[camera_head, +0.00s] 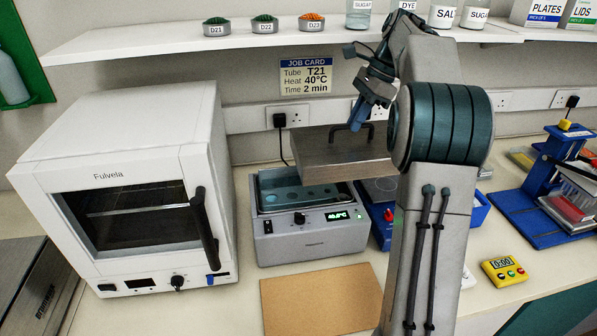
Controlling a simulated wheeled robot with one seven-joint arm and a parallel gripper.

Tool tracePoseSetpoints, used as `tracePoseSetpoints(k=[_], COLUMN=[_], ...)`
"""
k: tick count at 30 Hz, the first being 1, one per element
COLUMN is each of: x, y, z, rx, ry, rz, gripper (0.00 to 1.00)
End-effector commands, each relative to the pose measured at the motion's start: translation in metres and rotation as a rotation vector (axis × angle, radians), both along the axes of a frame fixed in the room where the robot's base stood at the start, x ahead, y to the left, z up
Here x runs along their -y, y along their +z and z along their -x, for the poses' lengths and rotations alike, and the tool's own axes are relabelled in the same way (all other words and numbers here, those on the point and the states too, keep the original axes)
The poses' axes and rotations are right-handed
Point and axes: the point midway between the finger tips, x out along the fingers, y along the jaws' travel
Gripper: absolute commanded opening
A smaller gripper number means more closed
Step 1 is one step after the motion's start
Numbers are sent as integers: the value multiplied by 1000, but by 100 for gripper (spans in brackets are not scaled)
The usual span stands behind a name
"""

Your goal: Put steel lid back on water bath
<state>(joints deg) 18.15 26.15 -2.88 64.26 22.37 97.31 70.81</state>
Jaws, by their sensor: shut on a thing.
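The steel lid (330,172) is a flat brushed-metal slab with a dark handle (372,126) on top. It is held in the air, roughly level, above and to the right of the water bath's opening. My gripper (360,118) comes down from above and is shut on the lid's handle. The water bath (300,240) is a grey box on the bench with a lit green display. Its open top shows blue water and a rack with round holes at the left. The lid hides the back right of the opening. My arm covers the area right of the bath.
A white Fulvela oven (125,190) stands close left of the bath. A brown board (322,300) lies in front. Blue equipment (381,222) sits just right of the bath, partly hidden. A shelf (180,38) with dishes and jars runs above. A yellow timer (503,271) lies at right.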

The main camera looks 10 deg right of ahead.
Motion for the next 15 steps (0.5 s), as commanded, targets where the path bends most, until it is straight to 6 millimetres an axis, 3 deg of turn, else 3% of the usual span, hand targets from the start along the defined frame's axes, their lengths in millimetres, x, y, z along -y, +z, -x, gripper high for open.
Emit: tracePoseSetpoints(k=[5,15], x=[-23,-92], y=[-12,-55], z=[-8,-33], rx=[-1,0], ry=[6,7], rz=[-2,0], gripper=[0,0])
